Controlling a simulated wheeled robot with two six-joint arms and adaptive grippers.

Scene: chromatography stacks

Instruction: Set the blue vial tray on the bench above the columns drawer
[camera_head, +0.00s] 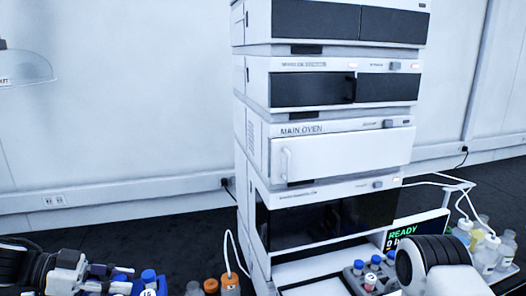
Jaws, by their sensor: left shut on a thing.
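My left gripper (92,284) is at the lower left edge of the picture, shut on what appears to be the blue vial tray (122,270). Only blue parts of the tray show beside the fingers; the rest is cut off by the bottom edge. A blue-capped vial (149,277) stands at its right side. The instrument stack (300,165) rises in the middle, with a white door marked MAIN OVEN (345,155). Other module labels are too small to read, so I cannot tell which is the columns drawer. My right arm shows at the lower right; its gripper is out of view.
Orange-capped bottles (230,285) stand left of the stack's foot. A grey rack (362,278) with red and blue-capped vials and a READY screen (412,235) are at its right. Clear bottles (486,252) with tubes stand far right. Dark bench (130,240) is clear behind the gripper.

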